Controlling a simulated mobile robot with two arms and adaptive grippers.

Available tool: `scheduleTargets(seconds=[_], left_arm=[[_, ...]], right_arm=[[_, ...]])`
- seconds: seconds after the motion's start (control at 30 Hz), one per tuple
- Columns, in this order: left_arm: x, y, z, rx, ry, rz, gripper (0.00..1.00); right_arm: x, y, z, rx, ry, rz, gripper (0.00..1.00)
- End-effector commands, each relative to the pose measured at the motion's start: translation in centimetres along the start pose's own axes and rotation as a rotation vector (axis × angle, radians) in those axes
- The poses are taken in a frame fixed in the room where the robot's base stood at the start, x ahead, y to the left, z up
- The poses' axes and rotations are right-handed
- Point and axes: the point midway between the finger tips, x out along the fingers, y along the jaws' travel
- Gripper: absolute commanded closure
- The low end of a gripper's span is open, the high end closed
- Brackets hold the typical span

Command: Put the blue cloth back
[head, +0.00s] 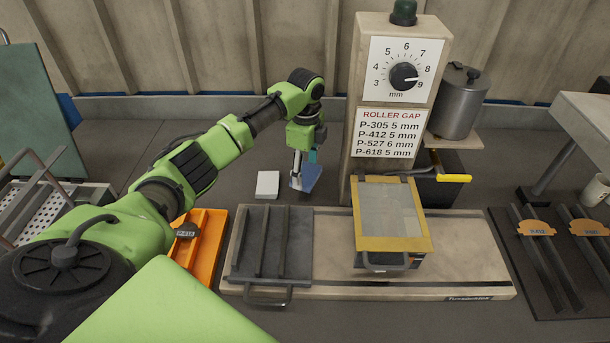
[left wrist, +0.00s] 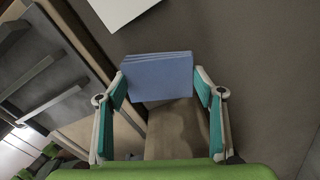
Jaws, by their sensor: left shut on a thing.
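The blue cloth (head: 310,178) is a small folded blue piece at the back of the bench, left of the roller gap post. My left gripper (head: 299,173) points down and is shut on it. In the left wrist view the folded layers of the cloth (left wrist: 157,80) show between the two teal-padded fingers (left wrist: 160,88). Whether the cloth touches the bench is hard to tell. My right gripper is not in view.
A white block (head: 267,184) lies just left of the cloth. The roller machine (head: 450,283) with a yellow-framed guard (head: 425,243) stands in front. The roller gap post (head: 352,120) rises to the right. An orange tray (head: 212,246) is at front left.

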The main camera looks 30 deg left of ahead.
Motion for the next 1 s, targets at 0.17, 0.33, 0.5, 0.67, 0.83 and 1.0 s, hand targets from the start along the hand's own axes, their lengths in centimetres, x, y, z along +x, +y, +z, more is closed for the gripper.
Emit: scheduleTargets(seconds=[0.17, 0.33, 0.5, 0.67, 0.83, 1.0], left_arm=[[0.9, -0.7, 0.4, 0.000, 0.002, -0.001, 0.58], [2.1, -1.0, 0.6, 0.001, 0.000, 0.001, 0.58], [4.3, -1.0, 0.6, 0.000, 0.000, -0.001, 0.58], [4.4, -1.0, 0.6, 0.000, 0.000, -0.003, 0.58], [4.7, -1.0, 0.6, 0.000, 0.000, -0.002, 0.58], [4.8, -1.0, 0.6, 0.000, 0.000, -0.002, 0.21]], right_arm=[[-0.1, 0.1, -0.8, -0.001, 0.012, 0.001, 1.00], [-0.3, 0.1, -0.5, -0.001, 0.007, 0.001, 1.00], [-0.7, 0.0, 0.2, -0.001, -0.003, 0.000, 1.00], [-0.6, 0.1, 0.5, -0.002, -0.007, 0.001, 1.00], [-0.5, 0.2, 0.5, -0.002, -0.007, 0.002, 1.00], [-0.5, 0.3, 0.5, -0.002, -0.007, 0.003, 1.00]])
